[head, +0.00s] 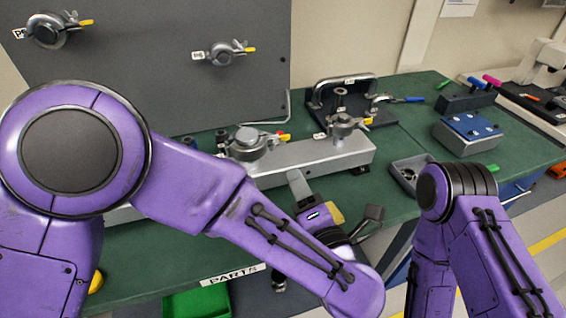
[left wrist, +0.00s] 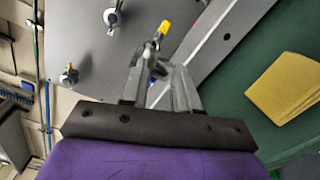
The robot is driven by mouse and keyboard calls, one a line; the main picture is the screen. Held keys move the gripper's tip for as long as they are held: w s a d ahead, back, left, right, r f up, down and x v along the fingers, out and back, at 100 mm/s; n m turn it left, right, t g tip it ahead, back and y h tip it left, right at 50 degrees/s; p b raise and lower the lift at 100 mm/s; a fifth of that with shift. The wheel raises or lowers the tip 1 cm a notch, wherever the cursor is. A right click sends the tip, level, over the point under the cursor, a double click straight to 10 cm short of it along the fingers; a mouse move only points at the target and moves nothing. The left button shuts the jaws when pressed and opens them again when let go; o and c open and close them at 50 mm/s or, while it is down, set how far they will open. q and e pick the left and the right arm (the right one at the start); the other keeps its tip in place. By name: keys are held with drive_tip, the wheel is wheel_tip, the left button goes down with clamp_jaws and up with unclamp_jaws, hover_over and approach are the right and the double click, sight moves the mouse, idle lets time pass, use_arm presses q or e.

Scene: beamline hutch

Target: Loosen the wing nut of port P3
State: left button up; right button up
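Two clamped ports with yellow-tipped wing nuts stand on a silver block: a left one (head: 250,142), whose tip also shows red, and a right one (head: 343,125). Two more clamps, a left one (head: 48,30) and a right one (head: 222,52), sit on the grey upright panel. Their labels are too small or cut off to read, so I cannot tell which is P3. My left gripper (head: 297,178) is in front of the silver block. In the left wrist view its fingers (left wrist: 160,88) are apart, with a yellow-tipped wing nut (left wrist: 163,29) beyond them. My right gripper is out of view.
The green bench (head: 415,112) carries a dark bracket with a handle (head: 345,84), a blue-topped box (head: 467,130) and a grey tray (head: 402,172). A yellow cloth (left wrist: 285,88) lies on the bench. A green bin (head: 197,303) is below the front edge.

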sight(277, 145)
use_arm(q)
drive_tip(key=p+x, duration=0.2)
drive_tip(key=x, duration=0.8)
drive_tip(key=shift+p, duration=0.4)
drive_tip(key=shift+w, duration=0.1)
clamp_jaws()
